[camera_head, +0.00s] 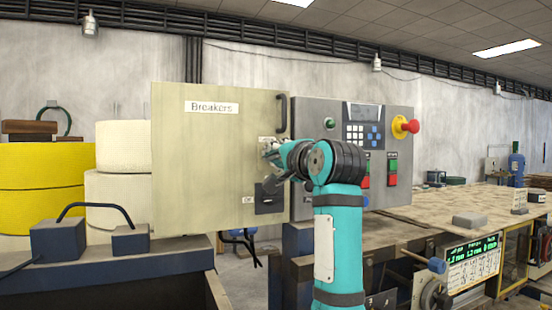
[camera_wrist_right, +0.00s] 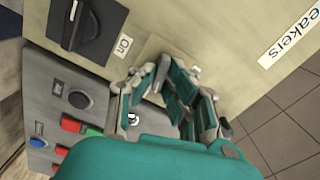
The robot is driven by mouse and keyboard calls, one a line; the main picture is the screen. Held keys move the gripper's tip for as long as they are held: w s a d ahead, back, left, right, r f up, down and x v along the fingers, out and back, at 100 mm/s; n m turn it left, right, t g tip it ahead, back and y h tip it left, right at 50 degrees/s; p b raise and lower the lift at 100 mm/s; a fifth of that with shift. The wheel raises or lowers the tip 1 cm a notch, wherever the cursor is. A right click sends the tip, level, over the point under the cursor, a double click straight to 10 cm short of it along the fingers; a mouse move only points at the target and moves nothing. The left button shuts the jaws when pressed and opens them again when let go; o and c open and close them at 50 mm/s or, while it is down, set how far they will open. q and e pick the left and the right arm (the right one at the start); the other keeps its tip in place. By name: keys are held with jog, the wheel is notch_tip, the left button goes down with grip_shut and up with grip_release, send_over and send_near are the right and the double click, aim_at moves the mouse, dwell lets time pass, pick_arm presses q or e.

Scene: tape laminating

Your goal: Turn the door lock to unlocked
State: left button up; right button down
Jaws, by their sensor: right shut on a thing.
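The pale beige breaker cabinet door (camera_head: 200,160), labelled "Breakers", faces me in the head view. My right gripper (camera_head: 272,152) reaches its right edge, at a small lock plate (camera_head: 265,139). In the right wrist view, my right gripper (camera_wrist_right: 172,78) is shut at the lighter lock plate (camera_wrist_right: 150,48); its fingers are closed around the lock knob, which they hide. Whether the lock is turned cannot be seen. My left gripper is not in view.
A black rotary switch (camera_head: 268,200) sits below the lock, and a black door handle (camera_head: 282,112) above it. The grey control panel (camera_head: 340,125) with a red emergency button (camera_head: 411,126) stands to the right. Yellow rolls (camera_head: 45,175) stand on the left.

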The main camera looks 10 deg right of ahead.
jog(key=shift+m, duration=1.5)
jog(key=c, duration=1.4)
grip_release()
jog(key=shift+d, duration=0.15)
jog(key=shift+s, duration=0.2)
jog(key=s, duration=0.3)
jog(key=s+d, duration=0.1)
jog(key=s, duration=0.3)
jog(key=s+d, duration=0.1)
jog(key=s, duration=0.3)
jog(key=shift+s+d, duration=0.1)
jog(key=shift+s, duration=0.1)
jog(key=shift+f, duration=0.1)
